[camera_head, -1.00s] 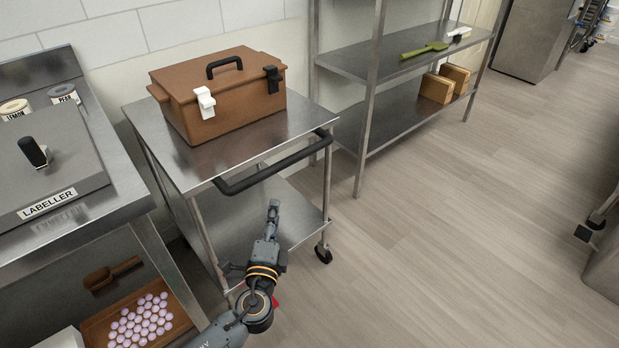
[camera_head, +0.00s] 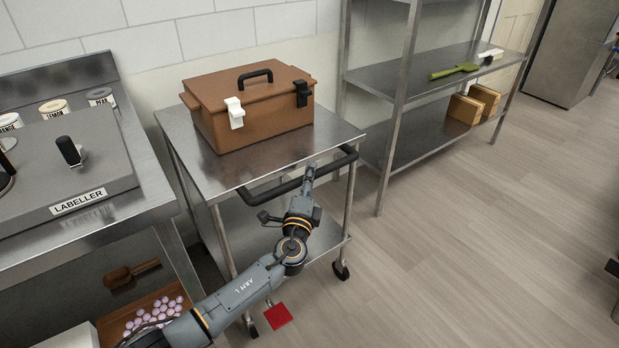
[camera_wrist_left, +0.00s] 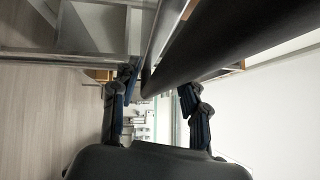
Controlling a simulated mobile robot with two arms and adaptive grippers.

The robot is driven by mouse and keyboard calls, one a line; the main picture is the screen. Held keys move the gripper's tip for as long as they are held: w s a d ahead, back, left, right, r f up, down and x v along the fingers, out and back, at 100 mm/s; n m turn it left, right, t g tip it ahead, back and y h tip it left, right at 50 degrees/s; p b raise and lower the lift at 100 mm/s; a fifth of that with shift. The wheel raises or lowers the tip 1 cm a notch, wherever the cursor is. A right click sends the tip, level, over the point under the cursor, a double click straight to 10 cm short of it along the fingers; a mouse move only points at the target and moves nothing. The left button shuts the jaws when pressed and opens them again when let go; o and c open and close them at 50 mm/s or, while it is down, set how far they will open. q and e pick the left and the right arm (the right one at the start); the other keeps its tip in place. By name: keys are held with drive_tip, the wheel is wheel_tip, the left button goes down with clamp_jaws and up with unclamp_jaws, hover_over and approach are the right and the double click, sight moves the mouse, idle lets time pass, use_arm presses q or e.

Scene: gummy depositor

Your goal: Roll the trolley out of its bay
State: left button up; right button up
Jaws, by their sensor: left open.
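The metal trolley (camera_head: 340,131) stands between the labeller bench and a shelf rack, with a brown lidded box (camera_head: 250,112) on its top. Its black handle bar (camera_head: 262,196) runs along the near side. My left gripper (camera_head: 310,170) is at the handle's right half in the head view. In the left wrist view the open left gripper (camera_wrist_left: 158,95) has its fingers apart, with the dark handle (camera_wrist_left: 220,45) just beyond and between the tips. I cannot tell whether they touch. My right gripper is not in view.
The labeller bench (camera_head: 130,208) stands close on the trolley's left. The shelf rack (camera_head: 420,130) is on its right. The floor (camera_head: 440,270) in front and to the right is clear.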

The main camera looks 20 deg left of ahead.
use_arm(q)
drive_tip(key=shift+w, duration=0.15)
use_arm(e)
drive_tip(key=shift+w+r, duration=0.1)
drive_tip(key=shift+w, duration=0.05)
use_arm(q)
drive_tip(key=shift+c, duration=0.2)
clamp_jaws()
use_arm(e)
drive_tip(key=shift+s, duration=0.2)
